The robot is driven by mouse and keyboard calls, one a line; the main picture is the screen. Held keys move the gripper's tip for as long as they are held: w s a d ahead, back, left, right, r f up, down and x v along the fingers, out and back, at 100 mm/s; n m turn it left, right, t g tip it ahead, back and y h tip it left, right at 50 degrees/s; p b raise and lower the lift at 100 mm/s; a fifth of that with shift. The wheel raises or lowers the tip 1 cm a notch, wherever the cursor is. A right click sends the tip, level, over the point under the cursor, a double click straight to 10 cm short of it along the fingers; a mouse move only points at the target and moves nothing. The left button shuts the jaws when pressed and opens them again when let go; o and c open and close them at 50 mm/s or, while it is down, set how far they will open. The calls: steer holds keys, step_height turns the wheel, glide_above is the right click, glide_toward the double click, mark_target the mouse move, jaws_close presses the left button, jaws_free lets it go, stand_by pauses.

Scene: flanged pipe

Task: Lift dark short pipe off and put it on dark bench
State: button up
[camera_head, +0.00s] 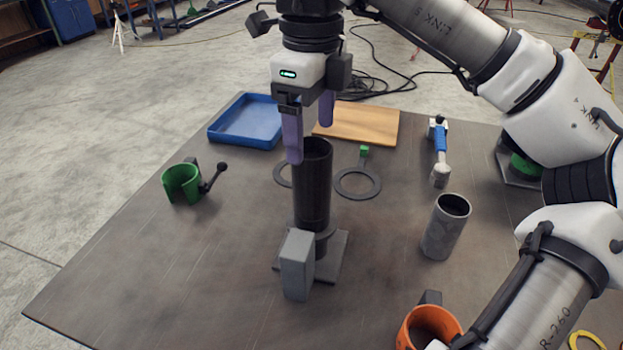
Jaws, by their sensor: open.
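The dark short pipe (312,190) stands upright on a grey flanged base (332,262) near the middle of the dark bench (150,270). A grey block in front hides part of the base. My gripper (308,138) hangs above the pipe, pointing down. Its two purple fingers are apart and empty, one low at the left side of the pipe's rim and the other behind the rim at the right. I cannot tell whether either finger touches the pipe.
A grey block (297,266) stands before the pipe. A grey pipe (445,228), green clamp (182,184), orange holder (428,325), gasket ring (357,183), blue tray (222,135), wooden board (370,124) and blue-handled tool (439,150) surround it. The bench's left front is clear.

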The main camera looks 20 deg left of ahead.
steer(key=shift+f+p, duration=0.45)
steer(key=shift+f, duration=3)
steer(key=c, duration=1.3)
steer(key=shift+r, duration=0.1)
step_height(320, 180, up, 20)
steer(key=p, duration=0.5)
step_height(320, 180, up, 5)
steer(key=p, duration=0.6)
glide_above(312, 165)
steer(key=w, duration=0.3)
steer(key=shift+s+a, duration=0.1)
steer(key=shift+a, duration=0.25)
